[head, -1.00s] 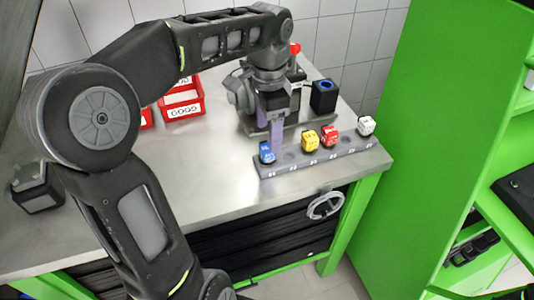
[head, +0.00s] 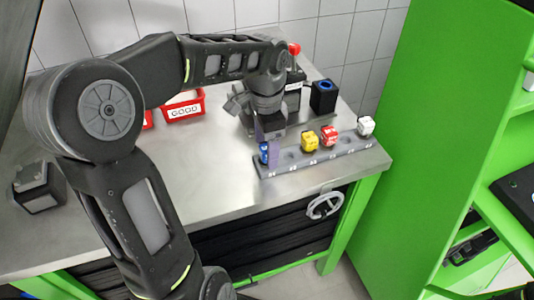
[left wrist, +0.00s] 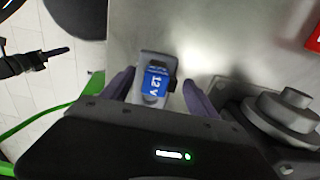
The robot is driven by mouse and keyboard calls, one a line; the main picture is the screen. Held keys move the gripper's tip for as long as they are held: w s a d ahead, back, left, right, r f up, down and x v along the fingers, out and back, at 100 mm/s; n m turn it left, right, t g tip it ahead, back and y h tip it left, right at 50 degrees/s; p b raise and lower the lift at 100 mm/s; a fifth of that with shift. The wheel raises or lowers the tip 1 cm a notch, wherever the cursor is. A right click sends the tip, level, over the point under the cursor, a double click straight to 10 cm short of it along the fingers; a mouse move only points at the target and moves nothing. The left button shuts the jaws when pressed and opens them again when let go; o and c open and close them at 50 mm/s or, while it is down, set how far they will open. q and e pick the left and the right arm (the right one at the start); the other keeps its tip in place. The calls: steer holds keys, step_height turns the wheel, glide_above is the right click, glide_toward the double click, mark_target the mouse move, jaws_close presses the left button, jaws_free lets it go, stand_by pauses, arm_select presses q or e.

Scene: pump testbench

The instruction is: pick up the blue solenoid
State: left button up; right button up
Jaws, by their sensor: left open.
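The blue solenoid (head: 264,153) sits at the left end of the grey rack (head: 318,158). In the head view it is partly hidden by my gripper's finger. In the left wrist view the blue solenoid (left wrist: 155,83) shows a "12 V" label. My left gripper (head: 270,154) is open, pointing down over that end of the rack. In the left wrist view its two purple fingers (left wrist: 161,95) stand on either side of the solenoid, with gaps visible. My right gripper is not in view.
Yellow (head: 309,144), red (head: 328,136) and white (head: 366,126) solenoids stand farther right in the rack. A black box with a blue ring (head: 323,96) stands behind. The metal table (head: 215,170) is clear left of the rack.

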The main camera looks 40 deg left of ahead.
arm_select(q)
steer(key=c, duration=1.2)
steer(key=shift+r, duration=0.1)
step_height(320, 180, up, 8)
steer(key=shift+w+f, duration=0.1)
steer(key=shift+f, duration=0.1)
step_height(320, 180, up, 2)
steer(key=shift+r+p, duration=0.2)
steer(key=shift+p, duration=0.75)
steer(key=shift+f, duration=0.1)
